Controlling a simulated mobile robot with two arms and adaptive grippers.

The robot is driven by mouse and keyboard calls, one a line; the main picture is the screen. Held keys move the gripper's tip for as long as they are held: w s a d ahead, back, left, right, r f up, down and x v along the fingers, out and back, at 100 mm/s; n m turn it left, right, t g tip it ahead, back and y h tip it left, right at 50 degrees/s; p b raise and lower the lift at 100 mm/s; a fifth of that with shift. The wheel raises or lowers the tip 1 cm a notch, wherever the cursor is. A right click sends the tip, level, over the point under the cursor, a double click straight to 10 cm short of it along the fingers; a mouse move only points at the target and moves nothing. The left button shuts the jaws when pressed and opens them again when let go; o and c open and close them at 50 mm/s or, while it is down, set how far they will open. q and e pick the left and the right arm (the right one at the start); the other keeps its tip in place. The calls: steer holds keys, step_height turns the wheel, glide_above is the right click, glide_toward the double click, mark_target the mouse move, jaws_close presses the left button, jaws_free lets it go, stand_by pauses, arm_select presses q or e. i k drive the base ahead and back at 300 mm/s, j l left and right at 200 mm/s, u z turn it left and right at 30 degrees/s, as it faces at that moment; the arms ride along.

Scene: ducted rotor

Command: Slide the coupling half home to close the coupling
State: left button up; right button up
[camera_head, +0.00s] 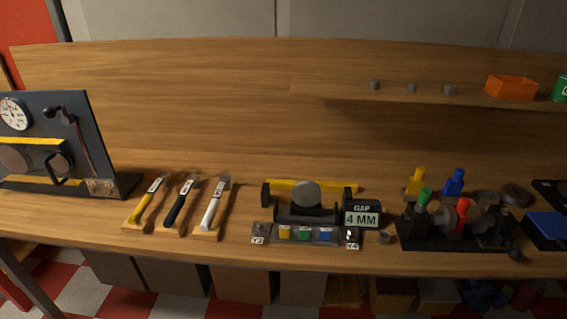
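A dark fixture (290,213) stands at the middle of the bench, with a grey round disc (307,193) facing forward and a yellow bar (283,185) behind it. A sign reading "GAP 4 MM" (361,215) stands at its right end. On the right, another dark fixture (425,238) carries greyish round parts (446,219) among green, red, blue and yellow handles. I cannot tell for sure which round part is the coupling half, or whether any halves touch. Neither of my grippers is in view.
Yellow, black and white-handled tools (209,214) lie on wooden blocks left of centre. A dark panel with a gauge (13,113) stands at far left. A shelf (432,97) holds an orange bin (511,87) and small grey cylinders. A blue object (547,226) lies at far right.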

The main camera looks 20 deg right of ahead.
mark_target(493, 228)
steer(key=z, duration=2.3)
